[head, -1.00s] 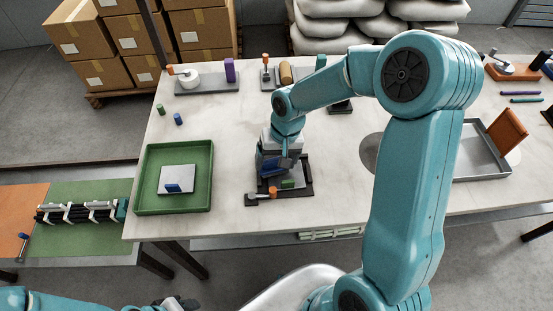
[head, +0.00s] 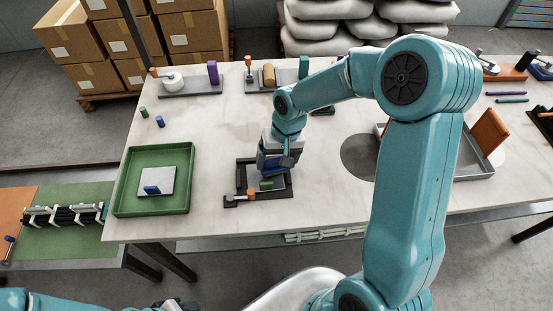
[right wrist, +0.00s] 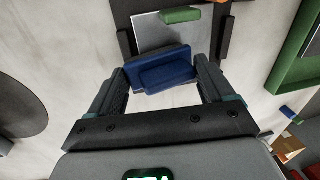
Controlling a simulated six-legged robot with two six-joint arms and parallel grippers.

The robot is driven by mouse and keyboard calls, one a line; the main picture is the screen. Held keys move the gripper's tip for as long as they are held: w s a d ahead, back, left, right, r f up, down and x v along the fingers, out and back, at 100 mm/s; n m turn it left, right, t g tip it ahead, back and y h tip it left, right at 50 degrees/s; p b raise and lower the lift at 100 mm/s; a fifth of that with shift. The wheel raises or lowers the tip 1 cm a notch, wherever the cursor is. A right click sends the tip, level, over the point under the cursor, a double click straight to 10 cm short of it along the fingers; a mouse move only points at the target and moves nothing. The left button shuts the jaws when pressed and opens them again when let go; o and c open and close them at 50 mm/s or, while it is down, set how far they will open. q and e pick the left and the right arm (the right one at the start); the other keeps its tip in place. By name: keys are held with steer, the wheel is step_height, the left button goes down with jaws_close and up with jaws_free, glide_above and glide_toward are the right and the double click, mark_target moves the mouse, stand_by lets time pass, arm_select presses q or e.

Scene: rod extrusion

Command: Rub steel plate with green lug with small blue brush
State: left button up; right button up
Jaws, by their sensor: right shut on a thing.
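The steel plate (head: 251,183) lies in a dark fixture (head: 285,192) near the table's front edge. Its green lug (head: 266,184) stands at the plate's front side. My right gripper (head: 275,163) is over the plate, shut on the small blue brush (head: 272,170). In the right wrist view the blue brush (right wrist: 160,70) sits between both fingers, above or on the plate (right wrist: 168,35); contact cannot be told. The green lug (right wrist: 180,15) is beyond the brush, apart from it. My left gripper (head: 176,304) shows only partly at the bottom edge.
An orange-knobbed clamp (head: 250,193) stands at the fixture's front left. A green tray (head: 127,195) to the left holds a plate with a blue lug (head: 152,190). A grey tray (head: 470,170) is at the right. The table between green tray and fixture is clear.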

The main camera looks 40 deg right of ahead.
steer(key=shift+s+d, duration=0.1)
steer(key=shift+d, duration=0.1)
steer(key=shift+s+d+r, duration=0.2)
steer(key=shift+d, duration=0.05)
steer(key=shift+d+r+p, duration=0.15)
steer(key=shift+r+p, duration=0.1)
steer(key=shift+p, duration=0.2)
steer(key=shift+w+a+r+p, duration=0.1)
steer(key=shift+a+r+p, duration=0.1)
steer(key=shift+r+p, duration=0.15)
steer(key=shift+w+a+r+p, duration=0.1)
steer(key=shift+a+r+p, duration=0.1)
steer(key=shift+r, duration=0.25)
steer(key=shift+d+r+p, duration=0.25)
steer(key=shift+r+p, duration=0.3)
steer(key=shift+r, duration=0.2)
steer(key=shift+a+r+p, duration=0.2)
steer(key=shift+r+p, duration=0.6)
steer(key=shift+r, duration=0.35)
steer(key=shift+s+d+r+p, duration=0.15)
steer(key=shift+r+p, duration=0.2)
steer(key=shift+r, duration=0.15)
arm_select(q)
steer(key=r, duration=0.5)
steer(key=shift+s+d+r, duration=0.15)
steer(key=shift+s, duration=0.25)
arm_select(e)
steer(key=shift+f, duration=0.1)
